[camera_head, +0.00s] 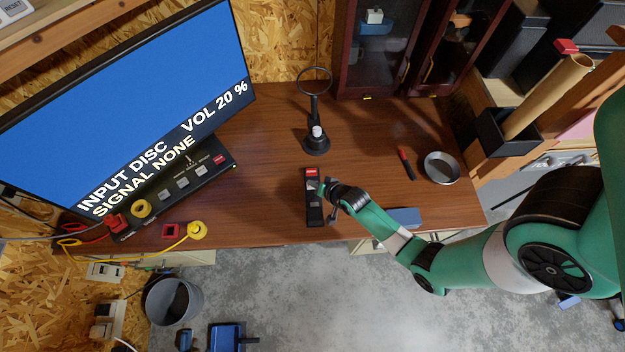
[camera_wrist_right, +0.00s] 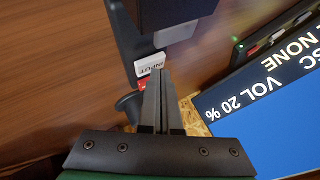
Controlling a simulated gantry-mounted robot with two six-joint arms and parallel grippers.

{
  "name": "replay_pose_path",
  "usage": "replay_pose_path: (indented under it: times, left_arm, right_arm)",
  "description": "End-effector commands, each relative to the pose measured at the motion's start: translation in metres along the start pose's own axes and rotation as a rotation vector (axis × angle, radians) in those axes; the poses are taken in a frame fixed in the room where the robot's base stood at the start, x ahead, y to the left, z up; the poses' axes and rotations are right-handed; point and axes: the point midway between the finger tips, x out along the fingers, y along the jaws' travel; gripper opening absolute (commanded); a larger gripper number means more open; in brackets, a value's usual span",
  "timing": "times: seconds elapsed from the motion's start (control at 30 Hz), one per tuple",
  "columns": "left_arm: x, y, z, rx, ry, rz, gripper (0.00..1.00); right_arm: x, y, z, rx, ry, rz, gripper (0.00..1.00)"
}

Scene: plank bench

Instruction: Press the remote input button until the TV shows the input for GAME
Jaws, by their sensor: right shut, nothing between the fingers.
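The TV (camera_head: 130,90) at the left has a blue screen reading "INPUT DISC", "SIGNAL NONE" and "VOL 20 %". Part of its screen also shows in the right wrist view (camera_wrist_right: 275,120). The black remote (camera_head: 314,214), with a red patch at its far end, lies on the bench near the front edge. In the right wrist view a white key marked INPUT (camera_wrist_right: 149,65) lies just beyond my fingertips. My right gripper (camera_head: 326,188) is shut and empty over the remote's right side. I cannot tell whether it touches the key. My left gripper is not in view.
A black stand with a ring (camera_head: 316,140) stands behind the remote. A console with several keys (camera_head: 180,185) sits below the TV. Red and yellow cables (camera_head: 165,243) lie at the front left. A round metal dish (camera_head: 441,168) and a red-and-black tool (camera_head: 406,163) lie right.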

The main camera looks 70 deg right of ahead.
Motion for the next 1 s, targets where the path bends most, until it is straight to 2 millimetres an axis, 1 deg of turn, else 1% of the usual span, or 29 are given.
replay_pose_path:
  times: [0.47,0.73,1.0]
  left_arm:
    - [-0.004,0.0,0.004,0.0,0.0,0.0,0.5]
    - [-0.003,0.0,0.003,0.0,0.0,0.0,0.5]
    - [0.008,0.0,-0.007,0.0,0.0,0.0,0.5]
  right_arm:
    - [0.004,0.003,0.003,0.0,0.0,0.0,0.0]
    - [0.004,0.003,0.003,0.0,0.0,0.0,0.0]
    - [-0.006,-0.004,-0.004,0.0,-0.001,0.001,0.0]
